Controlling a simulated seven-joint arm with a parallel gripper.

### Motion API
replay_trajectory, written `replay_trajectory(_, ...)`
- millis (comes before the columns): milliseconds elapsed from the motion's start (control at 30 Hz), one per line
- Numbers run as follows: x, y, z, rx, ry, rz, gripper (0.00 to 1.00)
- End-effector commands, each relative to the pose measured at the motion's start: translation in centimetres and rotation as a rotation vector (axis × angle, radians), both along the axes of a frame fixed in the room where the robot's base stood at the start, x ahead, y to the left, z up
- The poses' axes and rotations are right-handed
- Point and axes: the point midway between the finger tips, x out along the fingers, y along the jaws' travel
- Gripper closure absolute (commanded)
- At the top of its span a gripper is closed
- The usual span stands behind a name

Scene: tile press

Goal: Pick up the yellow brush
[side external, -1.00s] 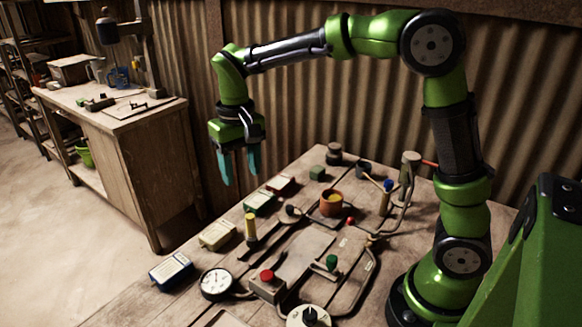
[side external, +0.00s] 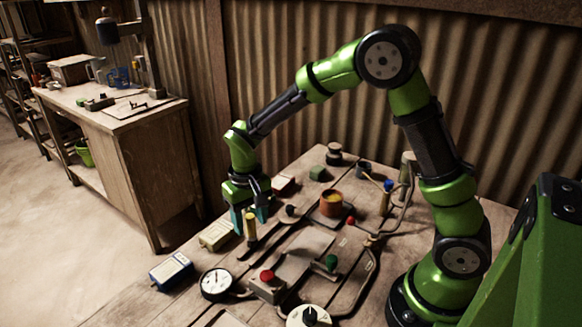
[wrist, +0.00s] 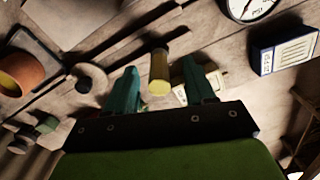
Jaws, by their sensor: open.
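The yellow brush (side external: 250,231) appears as an upright, slim cylinder with a yellow top, standing on the wooden table. It also shows in the wrist view (wrist: 159,72), where its yellow end faces the camera. My gripper (side external: 250,225) points down with its two teal fingers apart. In the wrist view the fingers of my gripper (wrist: 160,70) lie on either side of the brush, with gaps visible at both sides. No contact is visible. The bristles cannot be made out.
A cream box (side external: 215,235) lies left of the brush and a blue-and-white box (side external: 171,270) further forward. A round dial (side external: 216,284), a red-button box (side external: 267,287) and an orange pot (side external: 330,205) also stand on the table. Dark rods lie right of the brush.

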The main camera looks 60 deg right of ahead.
Motion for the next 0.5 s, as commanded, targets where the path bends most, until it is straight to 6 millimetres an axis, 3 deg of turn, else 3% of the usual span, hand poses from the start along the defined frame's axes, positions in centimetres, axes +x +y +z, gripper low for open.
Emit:
replay_trajectory(167,0.0,-0.1,-2.2,0.001,0.003,0.000,0.46)
replay_trajectory(433,0.0,-0.1,-2.5,0.001,0.000,0.000,0.46)
replay_trajectory(500,0.0,-0.1,-2.5,0.001,0.000,0.000,0.55)
